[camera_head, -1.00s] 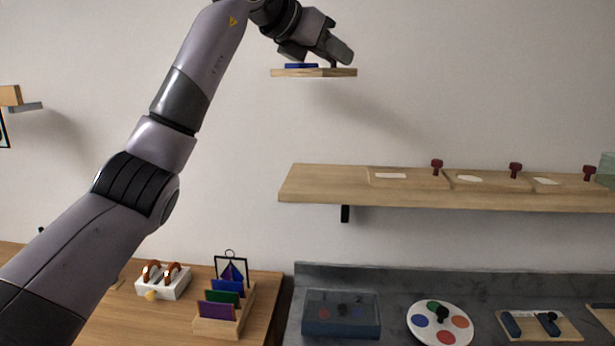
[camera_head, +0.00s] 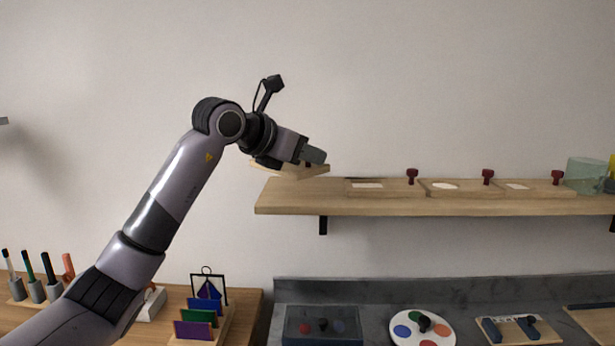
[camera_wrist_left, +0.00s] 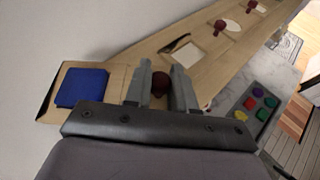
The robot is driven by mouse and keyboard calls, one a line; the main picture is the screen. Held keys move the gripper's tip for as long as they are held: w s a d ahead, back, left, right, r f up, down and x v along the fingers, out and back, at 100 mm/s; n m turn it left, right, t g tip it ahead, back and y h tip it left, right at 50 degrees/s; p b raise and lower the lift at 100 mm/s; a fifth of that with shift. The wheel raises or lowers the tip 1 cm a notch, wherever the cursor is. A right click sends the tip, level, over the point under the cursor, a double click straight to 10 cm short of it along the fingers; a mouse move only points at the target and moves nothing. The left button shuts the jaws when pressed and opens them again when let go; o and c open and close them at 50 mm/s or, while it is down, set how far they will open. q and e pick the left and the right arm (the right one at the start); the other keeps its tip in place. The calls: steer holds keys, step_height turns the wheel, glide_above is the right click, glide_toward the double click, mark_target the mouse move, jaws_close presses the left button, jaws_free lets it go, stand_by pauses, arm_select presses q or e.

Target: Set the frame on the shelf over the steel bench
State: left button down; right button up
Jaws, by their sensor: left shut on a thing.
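The frame is a flat light-wood board (camera_head: 283,171) with a dark red knob and a blue square on it. The blue square (camera_wrist_left: 82,87) shows at the left in the left wrist view. My left gripper (camera_head: 315,157) is shut on the frame's knob (camera_wrist_left: 160,82). The frame is at the left end of the wooden shelf (camera_head: 390,203), very low over its top; I cannot tell whether it touches. My arm and gripper hide part of it in the head view. My right gripper is not in view.
Several similar boards with red knobs (camera_head: 412,176) stand along the shelf to the right, then a greenish clear container (camera_head: 585,176). Below is the dark steel bench (camera_head: 375,290) with a box (camera_head: 323,326) and a round palette (camera_head: 423,329). A wooden table with upright cards (camera_head: 195,330) is left.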

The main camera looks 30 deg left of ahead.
mark_target(307, 175)
arm_select(q)
steer(key=shift+f, duration=2.1)
steer(key=c, duration=0.9)
jaws_free()
steer(key=shift+c, duration=0.2)
steer(key=shift+s, duration=0.1)
steer(key=b+v, duration=0.2)
steer(key=v, duration=1)
